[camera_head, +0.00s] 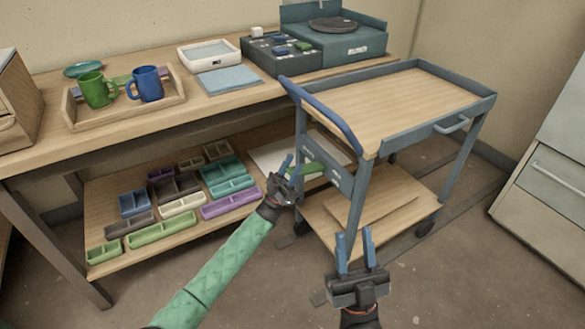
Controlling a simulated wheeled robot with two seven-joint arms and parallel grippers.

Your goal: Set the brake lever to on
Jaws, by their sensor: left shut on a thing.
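The brake lever appears to be the green bar (313,168) at the near left end of the grey-blue cart (410,133). It lies beside a side panel (341,178) with small pale marks, too small to read. My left gripper (286,170), on the green-sleeved arm, is at the left end of this bar and shut on it. The gripper partly hides the bar, so its exact setting cannot be told. My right gripper (356,252) is open and empty, fingers apart, in front of the cart's lower shelf.
A workbench (225,100) stands behind, holding a tray (128,118) with a green mug (97,90) and a blue mug (146,84). Its lower shelf holds several small bins (181,205). A grey cabinet (550,175) stands at right. Floor is free between cart and cabinet.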

